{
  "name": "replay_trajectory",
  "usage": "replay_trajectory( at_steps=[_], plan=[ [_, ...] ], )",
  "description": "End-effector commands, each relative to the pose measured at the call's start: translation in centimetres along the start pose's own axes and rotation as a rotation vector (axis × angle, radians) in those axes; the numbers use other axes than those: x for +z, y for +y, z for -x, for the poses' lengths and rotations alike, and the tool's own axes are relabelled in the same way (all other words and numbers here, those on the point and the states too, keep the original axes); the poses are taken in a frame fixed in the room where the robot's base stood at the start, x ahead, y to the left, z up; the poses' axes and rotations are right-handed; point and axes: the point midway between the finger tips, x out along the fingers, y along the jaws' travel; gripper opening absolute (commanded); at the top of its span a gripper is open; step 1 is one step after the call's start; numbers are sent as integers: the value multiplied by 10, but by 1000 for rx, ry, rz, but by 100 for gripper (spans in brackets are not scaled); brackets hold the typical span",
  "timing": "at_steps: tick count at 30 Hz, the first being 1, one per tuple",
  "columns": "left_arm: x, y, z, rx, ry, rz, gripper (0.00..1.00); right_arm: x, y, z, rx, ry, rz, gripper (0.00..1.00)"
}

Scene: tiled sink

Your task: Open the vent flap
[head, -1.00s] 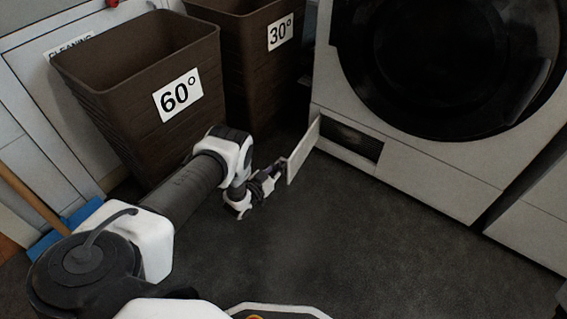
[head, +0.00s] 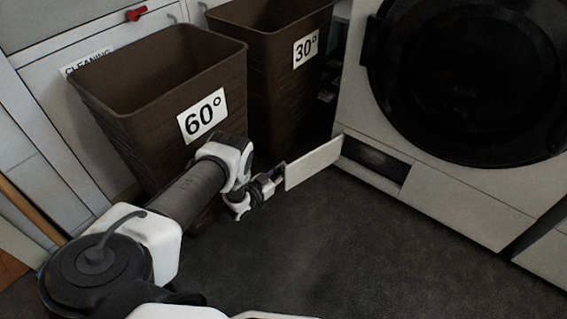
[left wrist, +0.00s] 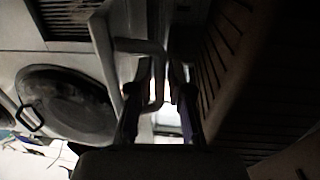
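The vent flap (head: 313,164) is a light panel low on the front of the washing machine. It stands swung outward from its left edge, baring the dark vent opening (head: 376,162). My left gripper (head: 267,186) is at the flap's outer end. In the left wrist view, the flap (left wrist: 106,62) carries a bracket-like handle (left wrist: 158,75). The fingers of my left gripper (left wrist: 163,88) lie on either side of the handle's bar, apart with a bright gap between them. Whether either touches the bar is unclear. My right gripper is not in view.
Two brown bins, marked 60° (head: 165,85) and 30° (head: 268,60), stand left of the washing machine (head: 440,190), close behind my left arm. The dark floor (head: 350,260) in front of the machine is clear.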

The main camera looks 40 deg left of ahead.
Motion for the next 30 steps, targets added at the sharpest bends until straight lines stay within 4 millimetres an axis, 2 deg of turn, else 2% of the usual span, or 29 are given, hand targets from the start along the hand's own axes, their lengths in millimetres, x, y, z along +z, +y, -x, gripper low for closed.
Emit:
replay_trajectory(
  at_steps=[8, 11, 14, 21, 24, 30],
  plan=[
    [0, 0, 1, 0, 1, 0, 21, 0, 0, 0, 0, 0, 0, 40],
    [0, 0, 9, -1, -2, 1, 21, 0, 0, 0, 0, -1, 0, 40],
    [0, -1, 27, -3, -2, 1, 21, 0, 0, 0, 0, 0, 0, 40],
    [1, -1, 89, -3, -3, 1, 21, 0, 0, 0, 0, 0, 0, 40],
    [1, -1, 108, -3, -3, 0, 21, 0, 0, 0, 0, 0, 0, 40],
    [0, 0, 121, 0, 0, 1, 21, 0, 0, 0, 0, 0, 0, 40]
  ],
)
